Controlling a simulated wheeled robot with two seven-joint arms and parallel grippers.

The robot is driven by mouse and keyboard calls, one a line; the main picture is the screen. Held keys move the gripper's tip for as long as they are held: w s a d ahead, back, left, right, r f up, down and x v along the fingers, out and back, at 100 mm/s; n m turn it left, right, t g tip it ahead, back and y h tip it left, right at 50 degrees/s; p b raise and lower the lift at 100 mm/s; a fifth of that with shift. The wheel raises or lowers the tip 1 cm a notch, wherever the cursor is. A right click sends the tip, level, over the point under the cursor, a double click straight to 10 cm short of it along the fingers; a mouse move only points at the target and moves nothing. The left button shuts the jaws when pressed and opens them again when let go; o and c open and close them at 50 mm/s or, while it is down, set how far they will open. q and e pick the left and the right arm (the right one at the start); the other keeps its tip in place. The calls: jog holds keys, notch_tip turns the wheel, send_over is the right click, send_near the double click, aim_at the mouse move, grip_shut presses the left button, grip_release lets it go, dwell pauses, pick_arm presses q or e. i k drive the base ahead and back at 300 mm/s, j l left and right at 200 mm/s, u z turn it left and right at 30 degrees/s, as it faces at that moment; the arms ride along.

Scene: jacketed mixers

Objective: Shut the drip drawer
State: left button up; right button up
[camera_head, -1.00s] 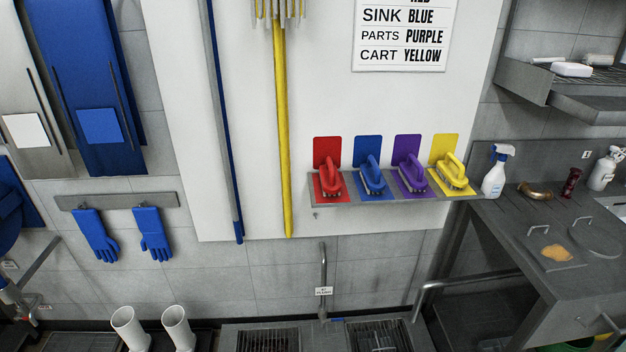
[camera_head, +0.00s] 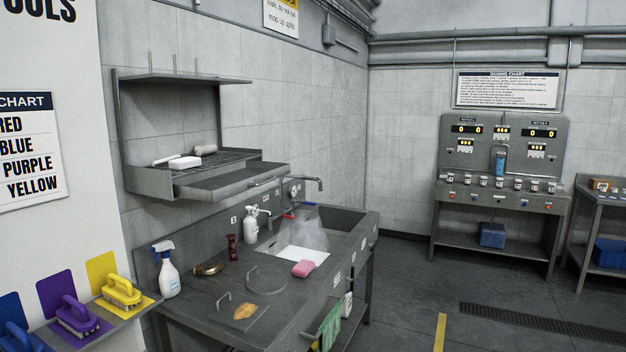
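A grey metal rack unit (camera_head: 150,183) hangs on the wall above the sink counter. Below its wire shelf, a flat grey drawer (camera_head: 225,181) sticks out to the front and right, so it appears pulled open. It looks like the drip drawer, though no label on it is readable. Neither of my grippers is in view.
The steel sink counter (camera_head: 195,312) stands below, holding a spray bottle (camera_head: 168,275), a soap dispenser (camera_head: 251,227) and a pink sponge (camera_head: 303,268). Colored brushes (camera_head: 122,290) sit on a ledge at left. Floor (camera_head: 400,290) right of the counter is open.

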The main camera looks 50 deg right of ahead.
aim_at(213, 186)
jog(key=z, duration=1.3)
